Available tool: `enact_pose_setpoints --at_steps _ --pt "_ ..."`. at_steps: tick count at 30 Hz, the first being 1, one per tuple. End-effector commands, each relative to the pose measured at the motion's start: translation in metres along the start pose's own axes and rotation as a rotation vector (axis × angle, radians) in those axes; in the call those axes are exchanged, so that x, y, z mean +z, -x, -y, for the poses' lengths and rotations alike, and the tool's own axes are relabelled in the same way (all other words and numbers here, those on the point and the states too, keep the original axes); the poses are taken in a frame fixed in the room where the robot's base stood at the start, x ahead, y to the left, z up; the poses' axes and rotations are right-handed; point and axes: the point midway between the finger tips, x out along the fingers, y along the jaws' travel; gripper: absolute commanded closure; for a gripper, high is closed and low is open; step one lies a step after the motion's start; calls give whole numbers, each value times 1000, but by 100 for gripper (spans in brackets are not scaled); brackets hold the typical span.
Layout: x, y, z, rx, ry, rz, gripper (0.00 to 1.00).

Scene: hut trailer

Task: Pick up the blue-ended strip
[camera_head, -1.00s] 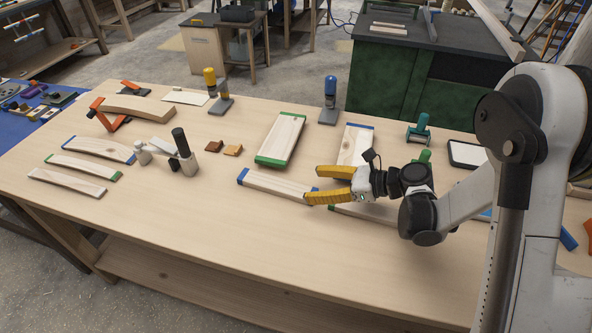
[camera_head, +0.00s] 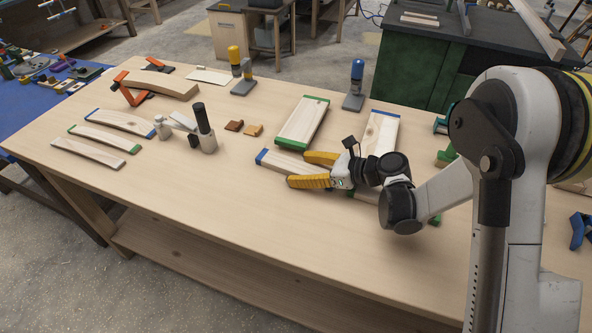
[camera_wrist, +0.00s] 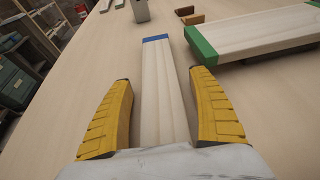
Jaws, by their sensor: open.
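A pale straight wooden strip with a blue end (camera_head: 282,163) lies on the workbench, blue end to the left. My gripper (camera_head: 299,168) is open around it, with one yellow finger on each side. In the wrist view the strip (camera_wrist: 162,95) runs between the open fingers of the gripper (camera_wrist: 160,77), and its blue end lies beyond the fingertips. The strip's near end is hidden behind the gripper body. I cannot tell how high the fingers are above the bench. A curved blue-ended strip (camera_head: 121,122) and a wider blue-ended board (camera_head: 379,131) also lie on the bench.
A green-ended board (camera_head: 303,122) lies close behind the strip, near the right finger in the wrist view. A blue-topped post (camera_head: 355,85) and a dark-topped cylinder (camera_head: 205,130) stand on the bench. The workbench (camera_head: 220,210) is clear in front.

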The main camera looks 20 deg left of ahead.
Motion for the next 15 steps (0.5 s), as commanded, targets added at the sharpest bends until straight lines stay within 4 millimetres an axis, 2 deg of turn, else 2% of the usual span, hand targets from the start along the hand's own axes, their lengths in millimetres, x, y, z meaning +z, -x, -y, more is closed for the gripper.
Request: enact_pose_setpoints --at_steps 2,6,8,15 --pt "0 0 0 0 0 0 32" --pt "0 1 0 0 0 0 74" --pt "0 1 0 0 0 0 89" --pt "0 1 0 0 1 0 90"
